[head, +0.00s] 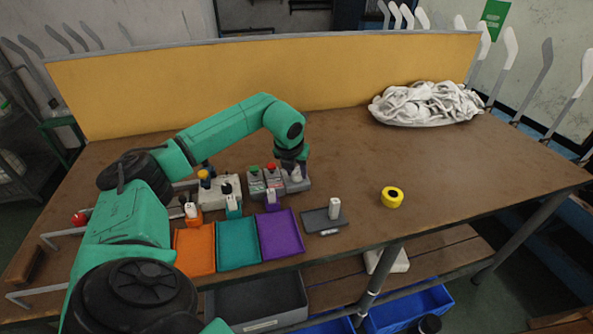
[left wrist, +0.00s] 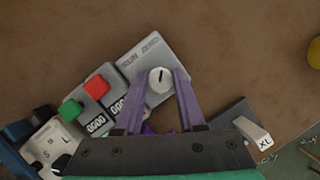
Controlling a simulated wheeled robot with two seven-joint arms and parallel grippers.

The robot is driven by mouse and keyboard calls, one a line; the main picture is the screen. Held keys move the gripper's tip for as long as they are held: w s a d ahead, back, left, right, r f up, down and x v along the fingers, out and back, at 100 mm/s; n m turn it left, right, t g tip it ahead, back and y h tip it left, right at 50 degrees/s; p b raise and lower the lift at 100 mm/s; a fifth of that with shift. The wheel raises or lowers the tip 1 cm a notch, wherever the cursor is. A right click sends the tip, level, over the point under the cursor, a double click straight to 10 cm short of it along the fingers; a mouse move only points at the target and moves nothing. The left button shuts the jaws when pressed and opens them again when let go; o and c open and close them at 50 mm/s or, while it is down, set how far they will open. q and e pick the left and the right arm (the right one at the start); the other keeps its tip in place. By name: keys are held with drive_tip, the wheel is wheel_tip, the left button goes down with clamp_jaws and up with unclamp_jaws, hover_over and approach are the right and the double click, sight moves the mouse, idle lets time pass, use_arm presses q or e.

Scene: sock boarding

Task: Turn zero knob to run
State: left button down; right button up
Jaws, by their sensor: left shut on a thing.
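The zero knob (left wrist: 160,79) is a round white knob with a dark pointer line, on a grey box (left wrist: 136,63) marked RUN and ZERO. My left gripper (left wrist: 161,82) has its purple fingers on either side of the knob, shut on it. The pointer line stands close to upright in the left wrist view; I cannot tell which mark it is set to. In the head view my left gripper (head: 294,169) reaches down over the grey box (head: 297,184) and partly hides it. My right gripper is not in view.
Beside the box are a green button (head: 254,169) and a red button (head: 271,167). Orange (head: 195,250), teal (head: 238,244) and purple (head: 280,235) trays lie in front. A yellow tape roll (head: 392,197) and a white sock pile (head: 426,103) are to the right.

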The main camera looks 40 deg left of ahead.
use_arm(q)
drive_tip(key=shift+n, duration=0.4)
drive_tip(key=shift+w+r+n+y, duration=0.1)
drive_tip(key=shift+n+y, duration=0.3)
drive_tip(key=shift+n, duration=0.2)
drive_tip(key=n+g, duration=0.1)
drive_tip(key=n, duration=0.2)
drive_tip(key=shift+d+y+p, duration=0.1)
drive_tip(key=shift+y+p, duration=0.3)
drive_tip(key=n+g, duration=0.1)
drive_tip(key=n, duration=0.3)
drive_tip(key=shift+w+y, duration=0.1)
drive_tip(key=shift+y, duration=0.3)
drive_tip(key=n+g+p, duration=0.1)
drive_tip(key=n+g, duration=0.1)
drive_tip(key=n, duration=0.3)
drive_tip(key=shift+w+n+g+p, duration=0.1)
drive_tip(key=shift+n+g+p, duration=0.5)
drive_tip(key=shift+n, duration=1.3)
drive_tip(key=shift+g, duration=0.3)
